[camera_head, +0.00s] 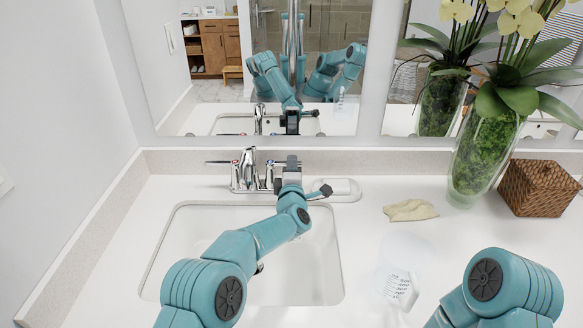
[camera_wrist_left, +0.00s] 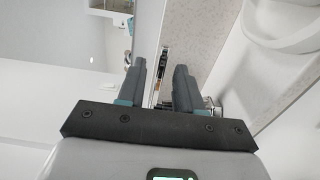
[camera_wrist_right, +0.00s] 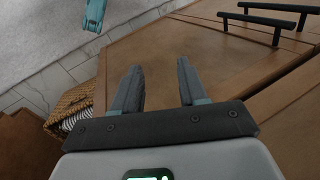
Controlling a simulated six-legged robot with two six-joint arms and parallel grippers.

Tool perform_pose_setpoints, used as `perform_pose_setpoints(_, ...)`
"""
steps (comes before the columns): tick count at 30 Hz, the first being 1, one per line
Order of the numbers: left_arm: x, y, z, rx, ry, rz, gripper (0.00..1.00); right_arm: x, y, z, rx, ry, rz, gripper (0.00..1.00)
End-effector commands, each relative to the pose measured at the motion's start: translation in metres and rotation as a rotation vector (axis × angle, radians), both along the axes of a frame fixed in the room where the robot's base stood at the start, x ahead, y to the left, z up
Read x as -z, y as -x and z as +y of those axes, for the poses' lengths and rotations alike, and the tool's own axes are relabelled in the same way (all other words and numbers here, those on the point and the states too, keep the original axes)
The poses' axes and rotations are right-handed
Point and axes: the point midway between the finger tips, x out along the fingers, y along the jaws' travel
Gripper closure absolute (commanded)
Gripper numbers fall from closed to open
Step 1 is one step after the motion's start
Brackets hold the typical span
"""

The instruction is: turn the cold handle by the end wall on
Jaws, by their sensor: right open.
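A chrome tap (camera_head: 248,170) stands behind the white sink, its lever handles out to the sides. The left lever (camera_head: 219,162) has a red mark at its base and points toward the left wall. The right handle (camera_head: 270,172) is largely hidden by my left gripper (camera_head: 291,166), which is beside it on the right. I cannot tell whether they touch. In the left wrist view, my left gripper (camera_wrist_left: 160,85) has its fingers apart, with chrome (camera_wrist_left: 211,105) partly showing behind the right finger. My right gripper (camera_wrist_right: 160,88) is open and empty, facing wooden cabinet fronts, outside the head view.
The sink basin (camera_head: 190,245) lies below my left arm. A white soap dish (camera_head: 345,190) sits right of the tap. A beige cloth (camera_head: 410,210), a glass plant vase (camera_head: 478,165) and a woven box (camera_head: 538,187) stand farther right. The mirror (camera_head: 200,90) rises behind.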

Motion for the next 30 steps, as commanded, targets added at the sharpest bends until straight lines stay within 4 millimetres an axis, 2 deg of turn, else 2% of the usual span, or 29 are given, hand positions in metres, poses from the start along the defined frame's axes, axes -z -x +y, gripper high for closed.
perform_pose_setpoints(1,-0.0001,0.0000,0.0000,0.000,0.000,0.000,0.78,0.0000,0.0001,0.0000,0.000,0.000,0.000,0.57)
perform_pose_setpoints(3,-0.0001,-0.0002,0.0001,0.000,0.000,0.000,1.00,0.0000,0.0001,0.0000,0.000,0.000,0.000,0.57)
perform_pose_setpoints(30,-0.0022,-0.0034,0.0020,-0.002,0.000,-0.004,1.00,-0.0001,0.0000,0.0000,0.000,0.000,0.000,0.57)
